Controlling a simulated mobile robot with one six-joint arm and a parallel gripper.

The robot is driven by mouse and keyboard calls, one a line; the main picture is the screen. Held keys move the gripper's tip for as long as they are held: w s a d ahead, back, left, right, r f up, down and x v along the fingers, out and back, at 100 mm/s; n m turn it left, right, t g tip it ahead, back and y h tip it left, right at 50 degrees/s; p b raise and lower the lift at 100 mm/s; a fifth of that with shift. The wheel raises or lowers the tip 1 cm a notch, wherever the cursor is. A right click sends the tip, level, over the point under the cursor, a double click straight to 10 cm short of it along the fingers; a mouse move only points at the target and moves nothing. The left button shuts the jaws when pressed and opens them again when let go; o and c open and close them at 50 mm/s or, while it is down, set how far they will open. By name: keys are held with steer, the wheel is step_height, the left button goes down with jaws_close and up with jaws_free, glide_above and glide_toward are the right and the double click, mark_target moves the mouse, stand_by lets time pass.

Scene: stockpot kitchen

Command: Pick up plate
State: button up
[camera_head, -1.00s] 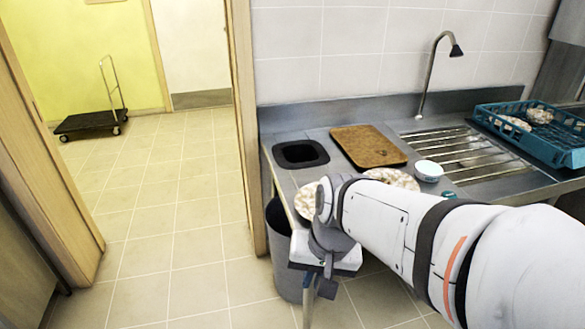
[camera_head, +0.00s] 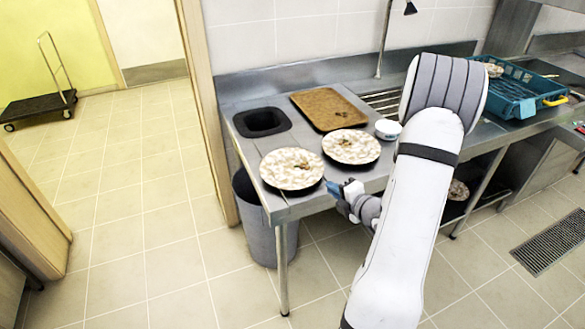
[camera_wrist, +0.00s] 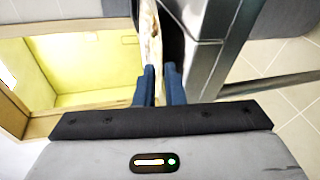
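A cream, patterned round plate (camera_head: 292,169) with brown food scraps lies at the front left corner of the metal counter. A second similar plate (camera_head: 351,147) lies just behind and right of it. My gripper (camera_head: 334,188) is at the counter's front edge, low beside the right rim of the nearer plate. In the wrist view the two blue fingers (camera_wrist: 161,84) are a small gap apart. A plate (camera_wrist: 150,32) shows edge-on just beyond the fingertips, in line with the gap.
A square counter hole (camera_head: 262,121) is at left, and a grey bin (camera_head: 265,225) stands below. A blue crate (camera_head: 515,97) is at right.

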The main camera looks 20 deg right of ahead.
mark_target(318, 186)
steer(key=p+x, duration=0.1)
steer(key=x, duration=0.6)
steer(key=shift+w+f, duration=0.1)
steer(key=shift+w, duration=0.25)
steer(key=shift+c, duration=0.2)
jaws_close()
step_height(318, 186, up, 18)
steer(key=shift+p, duration=0.35)
